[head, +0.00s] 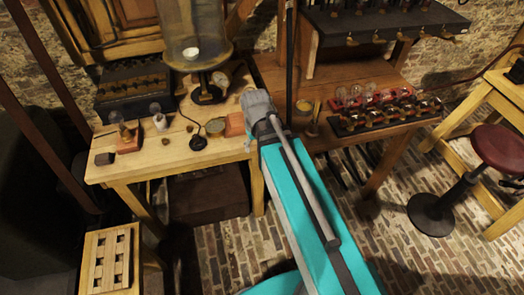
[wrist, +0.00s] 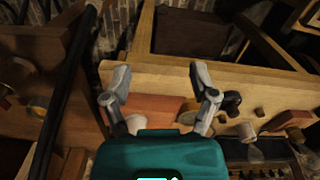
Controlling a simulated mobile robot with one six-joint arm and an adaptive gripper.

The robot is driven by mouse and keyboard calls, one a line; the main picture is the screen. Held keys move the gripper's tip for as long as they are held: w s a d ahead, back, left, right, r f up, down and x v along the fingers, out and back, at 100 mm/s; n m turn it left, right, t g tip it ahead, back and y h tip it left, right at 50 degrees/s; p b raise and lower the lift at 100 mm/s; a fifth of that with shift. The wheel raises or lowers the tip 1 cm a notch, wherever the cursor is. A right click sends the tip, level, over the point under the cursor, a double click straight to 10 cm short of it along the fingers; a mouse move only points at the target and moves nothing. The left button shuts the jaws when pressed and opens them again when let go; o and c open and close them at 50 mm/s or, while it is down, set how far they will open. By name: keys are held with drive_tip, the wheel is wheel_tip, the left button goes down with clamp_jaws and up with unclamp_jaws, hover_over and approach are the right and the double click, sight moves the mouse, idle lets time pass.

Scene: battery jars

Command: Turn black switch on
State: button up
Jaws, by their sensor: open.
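A small round black piece (head: 198,142) with a thin dark lead lies on the wooden table (head: 175,158); it looks like the black switch, but its setting is too small to tell. A dark round piece (wrist: 231,103) shows just right of the right finger in the wrist view; I cannot tell if it is the same one. My gripper (wrist: 161,92) is open and empty, its fingers spread above a reddish-orange block (wrist: 155,108) at the table. That block also shows left of my arm in the head view (head: 235,125). My fingertips are hidden in the head view.
A glass jar apparatus (head: 195,35) stands at the table's back. A red-brown block with a bulb (head: 128,138) is at left. Rows of red and black holders (head: 385,118) sit on the right bench. A red stool (head: 498,148) stands on brick floor.

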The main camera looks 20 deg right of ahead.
drive_tip(key=shift+s+d+f+m, duration=0.15)
drive_tip(key=shift+s+d+m, duration=0.2)
drive_tip(key=shift+s, duration=0.15)
drive_tip(key=shift+s+d+f+m, duration=0.1)
drive_tip(key=shift+s+d+m, duration=0.25)
drive_tip(key=shift+s, duration=0.15)
drive_tip(key=shift+s+d+m, duration=0.3)
drive_tip(key=shift+s, duration=0.2)
